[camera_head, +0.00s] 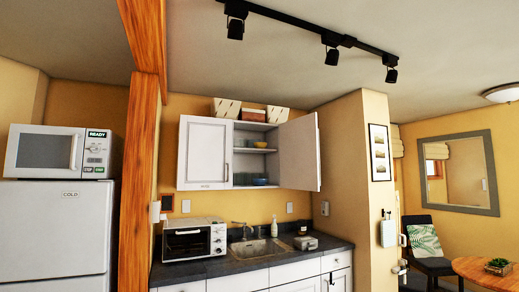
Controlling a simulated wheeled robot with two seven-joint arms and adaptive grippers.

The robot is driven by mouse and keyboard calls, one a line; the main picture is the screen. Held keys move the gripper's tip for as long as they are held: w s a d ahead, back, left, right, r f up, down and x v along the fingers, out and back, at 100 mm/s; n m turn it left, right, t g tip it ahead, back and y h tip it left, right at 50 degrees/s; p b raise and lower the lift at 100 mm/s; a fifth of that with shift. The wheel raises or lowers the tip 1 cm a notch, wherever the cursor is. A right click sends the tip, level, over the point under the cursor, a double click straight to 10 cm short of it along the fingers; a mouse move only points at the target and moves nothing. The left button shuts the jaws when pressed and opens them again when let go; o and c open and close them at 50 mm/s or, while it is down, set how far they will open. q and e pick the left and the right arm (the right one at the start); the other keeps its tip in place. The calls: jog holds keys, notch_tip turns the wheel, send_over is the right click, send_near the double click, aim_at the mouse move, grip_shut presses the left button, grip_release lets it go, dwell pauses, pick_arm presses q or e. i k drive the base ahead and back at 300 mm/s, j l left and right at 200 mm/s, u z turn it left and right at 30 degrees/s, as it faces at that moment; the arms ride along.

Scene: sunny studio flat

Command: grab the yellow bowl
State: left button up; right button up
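Neither of my grippers is in view.
Below the cabinet runs a dark counter (222,266) with a toaster oven (194,240), a sink (256,249) and a soap bottle (274,228). A wooden post (139,190) stands left, beside a fridge (55,235) with a microwave (59,151). A round table (480,270) is right.

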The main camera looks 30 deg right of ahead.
aim_at(257, 145)
jog(key=i+l+z, duration=0.15)
jog(key=z, duration=0.35)
jog(key=i+l+z, duration=0.25)
jog(key=z, duration=0.25)
jog(key=i+l+z, duration=0.2)
jog(key=i, duration=0.3)
jog(key=i+z, duration=0.25)
jog(key=i, duration=0.25)
jog(key=i+l, duration=0.1)
jog(key=i, duration=0.5)
jog(key=i+l, duration=0.1)
jog(key=i, duration=0.55)
